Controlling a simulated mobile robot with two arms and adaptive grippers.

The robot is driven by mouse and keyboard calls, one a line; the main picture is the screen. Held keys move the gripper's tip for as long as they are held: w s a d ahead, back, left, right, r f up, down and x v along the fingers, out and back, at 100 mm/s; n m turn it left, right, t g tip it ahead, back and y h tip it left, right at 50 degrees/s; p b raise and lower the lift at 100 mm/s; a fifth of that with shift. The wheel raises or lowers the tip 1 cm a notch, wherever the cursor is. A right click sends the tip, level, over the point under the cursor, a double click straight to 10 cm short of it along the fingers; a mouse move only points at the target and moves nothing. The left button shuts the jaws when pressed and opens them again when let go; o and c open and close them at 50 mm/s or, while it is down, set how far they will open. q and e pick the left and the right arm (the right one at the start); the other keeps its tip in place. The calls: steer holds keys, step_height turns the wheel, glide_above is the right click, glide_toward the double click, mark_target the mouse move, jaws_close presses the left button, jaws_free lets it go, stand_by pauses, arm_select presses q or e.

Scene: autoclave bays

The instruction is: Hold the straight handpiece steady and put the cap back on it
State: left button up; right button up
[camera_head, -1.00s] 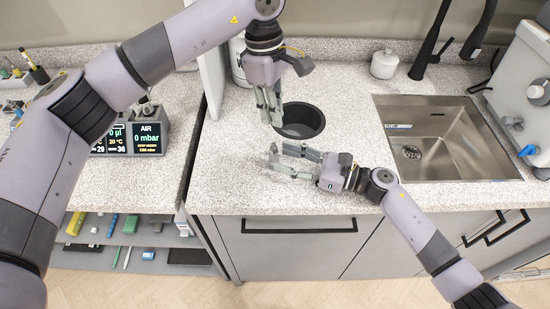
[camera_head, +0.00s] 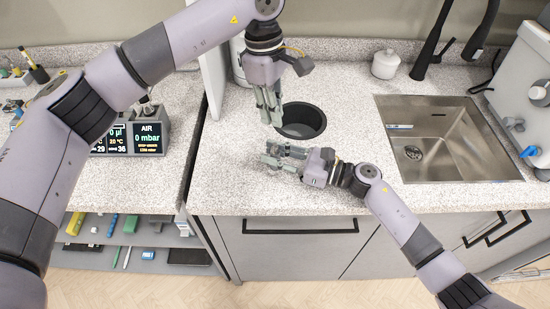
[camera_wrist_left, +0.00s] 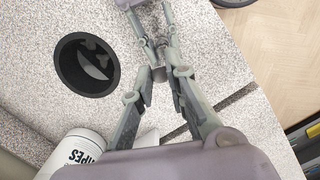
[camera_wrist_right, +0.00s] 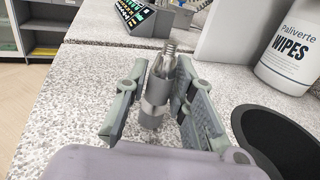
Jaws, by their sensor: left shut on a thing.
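The straight handpiece (camera_wrist_right: 154,92), a metal piece with a ridged narrow tip, stands roughly upright between the fingers of my right gripper (camera_wrist_right: 162,78) in the right wrist view. In the head view my right gripper (camera_head: 269,154) is low over the counter, its fingers apart around the handpiece. My left gripper (camera_head: 268,120) points down above and behind it. In the left wrist view my left gripper (camera_wrist_left: 160,80) is shut on a small grey metal piece (camera_wrist_left: 158,74), which looks like the cap; the fingers hide most of it.
A round black bin opening (camera_head: 302,122) lies just behind the grippers. A wipes canister (camera_wrist_right: 290,55) stands near it. A steel sink (camera_head: 440,145) is to the right. A display unit (camera_head: 148,138) stands on the left counter. The counter's front is clear.

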jaws_close()
stand_by(0.3)
arm_select(q)
steer(key=shift+w+f, duration=0.1)
steer(key=shift+f, duration=2.35)
steer(key=shift+f, duration=0.1)
steer(key=shift+f, duration=0.8)
arm_select(e)
steer(key=shift+f, duration=0.1)
arm_select(q)
steer(key=shift+f, duration=0.6)
